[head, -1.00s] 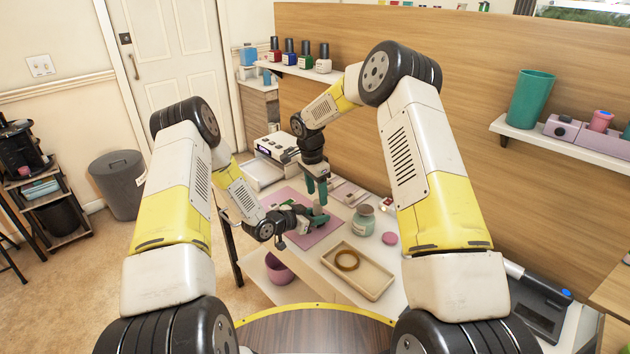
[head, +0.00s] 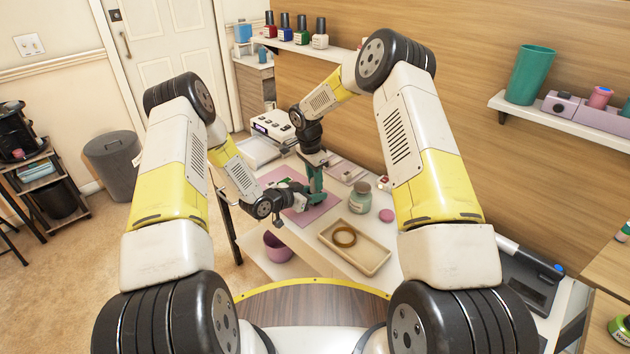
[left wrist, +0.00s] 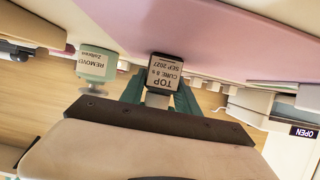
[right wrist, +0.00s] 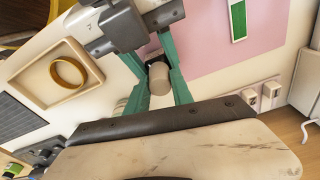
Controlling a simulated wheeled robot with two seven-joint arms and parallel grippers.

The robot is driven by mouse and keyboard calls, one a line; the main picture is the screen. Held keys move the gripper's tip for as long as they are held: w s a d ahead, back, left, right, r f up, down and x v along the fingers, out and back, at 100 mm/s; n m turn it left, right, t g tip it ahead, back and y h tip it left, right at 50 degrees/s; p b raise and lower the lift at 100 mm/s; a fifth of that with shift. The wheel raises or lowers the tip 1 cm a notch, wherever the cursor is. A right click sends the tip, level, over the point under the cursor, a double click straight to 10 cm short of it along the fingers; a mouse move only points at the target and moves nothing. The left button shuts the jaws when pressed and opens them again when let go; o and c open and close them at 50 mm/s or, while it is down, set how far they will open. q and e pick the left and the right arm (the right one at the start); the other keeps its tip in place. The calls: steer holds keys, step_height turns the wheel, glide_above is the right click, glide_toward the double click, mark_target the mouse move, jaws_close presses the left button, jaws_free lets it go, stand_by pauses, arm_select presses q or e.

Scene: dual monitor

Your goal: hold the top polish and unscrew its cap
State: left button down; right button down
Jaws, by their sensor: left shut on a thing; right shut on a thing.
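The top polish (left wrist: 164,75) is a small bottle with a white label reading TOP, CURE 8 s, SEP 2027. In the left wrist view it sits between the green fingers of my left gripper (left wrist: 158,92), which is shut on it. My right gripper (right wrist: 155,62) is shut on the bottle's pale beige cap (right wrist: 159,80), seen between its green fingers. In the head view my left gripper (head: 300,197) and my right gripper (head: 314,180) meet over the pink mat (head: 300,216), the right one from above. The bottle is mostly hidden there.
A remover jar (head: 359,198) and a pink lid (head: 386,215) stand right of the grippers. A wooden tray (head: 372,262) holds a brown ring (head: 344,237). A white device (head: 273,125) stands at the back left. Several polish bottles line the shelf (head: 285,68).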

steer(key=n, duration=0.5)
steer(key=shift+y, duration=0.3)
steer(key=n, duration=0.4)
steer(key=shift+t, duration=0.3)
steer(key=n+y, duration=0.1)
steer(key=n, duration=0.3)
steer(key=shift+n, duration=0.3)
steer(key=n, duration=0.8)
steer(key=shift+y, duration=0.4)
steer(key=n+g, duration=0.1)
steer(key=n, duration=0.7)
steer(key=shift+g, duration=0.3)
steer(key=n, duration=0.6)
steer(key=shift+r+g, duration=0.1)
steer(key=shift+g, duration=0.2)
